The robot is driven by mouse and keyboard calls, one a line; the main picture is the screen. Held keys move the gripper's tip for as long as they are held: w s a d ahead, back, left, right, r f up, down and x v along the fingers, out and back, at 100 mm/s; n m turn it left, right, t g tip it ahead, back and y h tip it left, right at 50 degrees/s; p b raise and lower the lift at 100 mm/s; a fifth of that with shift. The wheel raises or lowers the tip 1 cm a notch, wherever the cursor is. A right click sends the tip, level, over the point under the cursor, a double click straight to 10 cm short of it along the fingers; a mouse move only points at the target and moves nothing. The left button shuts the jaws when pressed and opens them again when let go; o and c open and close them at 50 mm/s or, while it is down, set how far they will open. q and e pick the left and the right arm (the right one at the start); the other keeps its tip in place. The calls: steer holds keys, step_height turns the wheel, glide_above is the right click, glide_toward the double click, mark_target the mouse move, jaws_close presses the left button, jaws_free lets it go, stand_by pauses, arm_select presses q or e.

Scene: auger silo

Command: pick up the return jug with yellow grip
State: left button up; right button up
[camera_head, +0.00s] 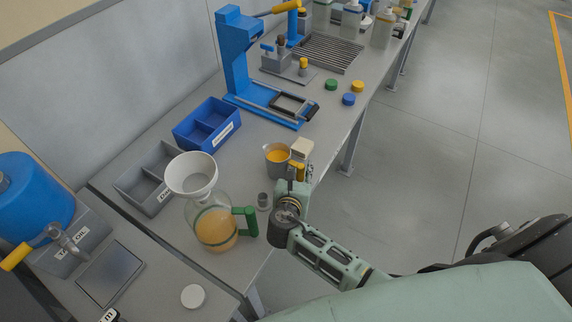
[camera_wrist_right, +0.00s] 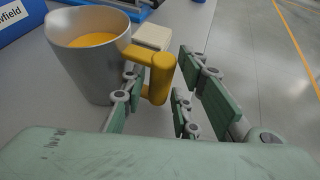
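The return jug (camera_head: 275,163) is a grey metal cup holding orange-yellow liquid. It stands upright near the front edge of the bench. Its yellow grip (camera_wrist_right: 159,76) points to the right in the right wrist view, where the jug body (camera_wrist_right: 88,65) fills the upper left. My right gripper (camera_head: 294,180) is at the grip. In the wrist view its green-padded fingers (camera_wrist_right: 163,92) are spread, with the grip between them. The left fingers are close to the grip, and a gap shows on the right side. My left gripper is in neither view.
A glass jug with green handle (camera_head: 216,228), topped by a white funnel (camera_head: 191,174), stands left of my right gripper.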

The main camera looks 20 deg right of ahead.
steer(key=shift+w+d+f, duration=0.3)
steer(key=shift+w+d, duration=0.15)
steer(key=shift+w, duration=0.05)
steer(key=shift+c, duration=0.5)
jaws_close()
steer(key=shift+r, duration=0.1)
